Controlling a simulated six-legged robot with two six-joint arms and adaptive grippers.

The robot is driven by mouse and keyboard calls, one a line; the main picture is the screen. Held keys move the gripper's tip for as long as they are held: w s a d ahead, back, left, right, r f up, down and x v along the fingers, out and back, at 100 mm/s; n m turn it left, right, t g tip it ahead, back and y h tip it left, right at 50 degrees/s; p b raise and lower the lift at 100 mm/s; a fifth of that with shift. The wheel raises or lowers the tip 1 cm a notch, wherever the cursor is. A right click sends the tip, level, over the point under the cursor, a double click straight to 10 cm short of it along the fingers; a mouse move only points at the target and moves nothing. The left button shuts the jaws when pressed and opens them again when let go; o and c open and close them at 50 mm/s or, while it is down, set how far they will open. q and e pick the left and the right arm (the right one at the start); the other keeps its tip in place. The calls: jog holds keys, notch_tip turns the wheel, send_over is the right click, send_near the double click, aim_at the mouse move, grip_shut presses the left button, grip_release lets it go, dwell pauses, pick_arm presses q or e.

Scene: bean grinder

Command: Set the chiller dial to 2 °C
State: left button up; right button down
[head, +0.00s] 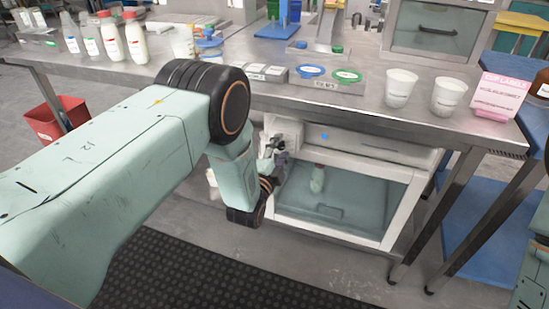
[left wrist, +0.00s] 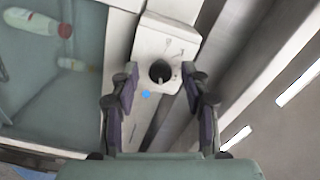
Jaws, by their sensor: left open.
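The chiller (head: 390,178) is a white cabinet with a glass door under the steel table. In the left wrist view a dark round dial (left wrist: 160,71) sits on the chiller's pale control panel (left wrist: 178,42), with small marks around it that are too small to read. My left gripper (head: 277,155) is at the chiller's upper left corner and hides the dial in the head view. In the left wrist view the left gripper (left wrist: 161,82) is open, with one finger on each side of the dial; I cannot tell whether they touch it. My right gripper is out of view.
The steel table (head: 430,105) overhangs the chiller. It carries white cups (head: 400,88), bottles (head: 136,42) and a pink sign (head: 499,95). A table leg (head: 440,205) stands to the right. A red bin (head: 55,118) is at left.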

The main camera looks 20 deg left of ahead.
pick_arm(q)
jog(key=s, duration=1.1)
jog(key=shift+s+a, duration=0.2)
jog(key=shift+s, duration=0.1)
jog(key=s+a+f+n+g+p, duration=0.1)
jog(key=s+a+f+n+g, duration=0.1)
jog(key=s+f+n+g, duration=1.05)
jog(key=s+r+n+g+p, duration=0.1)
jog(key=s+g, duration=0.1)
jog(key=s, duration=0.9)
jog(key=s+a+r+n+g+p, duration=0.1)
jog(key=s+g+p, duration=0.1)
jog(key=s, duration=1)
jog(key=shift+s+a+r+g, duration=0.2)
jog(key=shift+r+g, duration=0.1)
jog(key=shift+g, duration=0.45)
